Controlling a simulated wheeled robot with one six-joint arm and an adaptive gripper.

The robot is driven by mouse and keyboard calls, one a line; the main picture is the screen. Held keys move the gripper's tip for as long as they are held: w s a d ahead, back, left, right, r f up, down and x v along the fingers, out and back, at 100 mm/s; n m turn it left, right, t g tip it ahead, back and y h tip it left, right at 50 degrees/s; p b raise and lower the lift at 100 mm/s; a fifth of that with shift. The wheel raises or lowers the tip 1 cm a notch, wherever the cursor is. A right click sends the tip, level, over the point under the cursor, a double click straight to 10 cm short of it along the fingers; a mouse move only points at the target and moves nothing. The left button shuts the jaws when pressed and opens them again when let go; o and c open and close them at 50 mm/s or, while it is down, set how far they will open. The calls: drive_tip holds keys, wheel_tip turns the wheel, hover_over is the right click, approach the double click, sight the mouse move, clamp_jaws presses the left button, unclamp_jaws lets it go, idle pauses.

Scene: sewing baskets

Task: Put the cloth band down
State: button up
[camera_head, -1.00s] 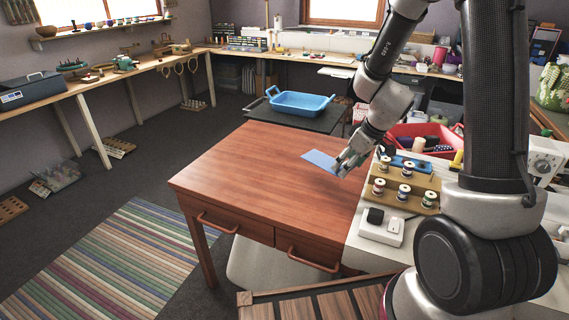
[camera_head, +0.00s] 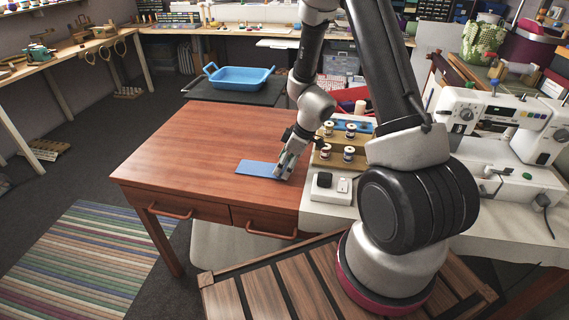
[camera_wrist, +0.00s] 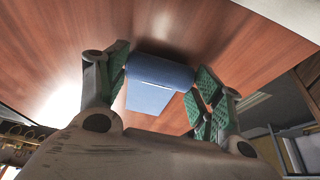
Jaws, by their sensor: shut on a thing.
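The blue cloth band (camera_head: 257,169) shows as a flat blue rectangle over the right part of the wooden table (camera_head: 200,150). My gripper (camera_head: 285,172) is at its right end, pointing down, and is shut on it. In the wrist view the cloth band (camera_wrist: 160,73) sits between my two green-padded fingers, with a rounded upper edge and a flat part below. The band is level and at or just above the tabletop; I cannot tell whether it touches.
A rack of thread spools (camera_head: 345,145) and a white block with a black part (camera_head: 330,186) stand close to the right of my gripper. A blue tray (camera_head: 240,77) sits behind the table. The table's left and middle are clear.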

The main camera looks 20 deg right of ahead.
drive_tip(key=o, duration=0.9)
drive_tip(key=shift+o, duration=0.2)
drive_tip(key=s+d+r+m, duration=0.15)
drive_tip(key=s+r, duration=0.25)
drive_tip(key=r, duration=0.7)
drive_tip(key=s+d+r+m, duration=0.15)
drive_tip(key=s+r, duration=0.25)
drive_tip(key=r, duration=0.7)
drive_tip(key=s+d+r+m+t+h, duration=0.1)
drive_tip(key=s+d+r+m, duration=0.1)
drive_tip(key=s+r+m, duration=0.2)
drive_tip(key=s+d+r+m+h, duration=0.2)
drive_tip(key=s+r, duration=0.6)
drive_tip(key=s, duration=0.5)
drive_tip(key=shift+d+m+t+h, duration=0.3)
drive_tip(key=shift+d+m+t, duration=0.1)
drive_tip(key=shift+d+m, duration=0.6)
drive_tip(key=shift+a, duration=0.15)
